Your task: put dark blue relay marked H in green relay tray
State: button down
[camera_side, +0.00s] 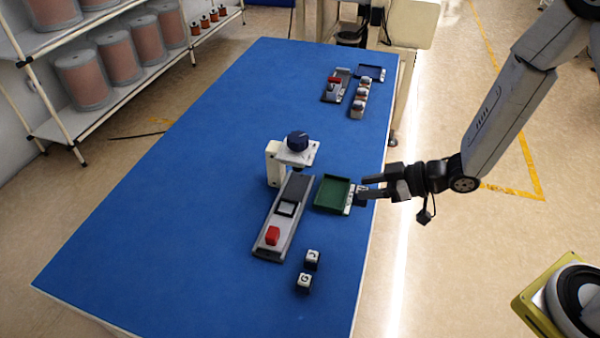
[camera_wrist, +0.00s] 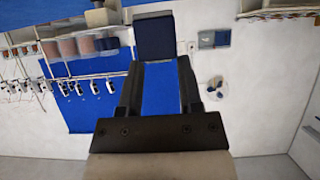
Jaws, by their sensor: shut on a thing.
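My gripper (camera_side: 364,187) is at the right edge of the blue table, just right of the green tray (camera_side: 332,192). It is shut on a dark blue block (camera_wrist: 155,38), which shows at the fingertips in the wrist view. No letter on it can be read there. The green tray lies flat, looks empty and has a pale label strip on its right side. Two dark relays with white lettered tops stand near the front: one (camera_side: 304,282) seems to read G, the other's (camera_side: 312,258) letter is unclear.
Farther back are a dark blue tray (camera_side: 371,73), a grey holder (camera_side: 336,86) and a block row (camera_side: 359,102). The table's left is clear.

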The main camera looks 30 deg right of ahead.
jog(key=shift+s+d+f, duration=0.1)
jog(key=shift+s+d, duration=0.3)
jog(key=shift+d, duration=0.45)
jog(key=shift+s+d+f, duration=0.1)
jog(key=shift+s+d, duration=0.3)
jog(key=shift+d, duration=0.45)
send_over(336, 203)
jog(key=shift+s+f, duration=0.15)
jog(key=shift+f, duration=2.2)
jog(key=shift+s+f, duration=0.1)
jog(key=shift+f, duration=2.2)
jog(key=shift+w+f, duration=0.25)
jog(key=shift+f, duration=1.6)
jog(key=shift+f, duration=0.1)
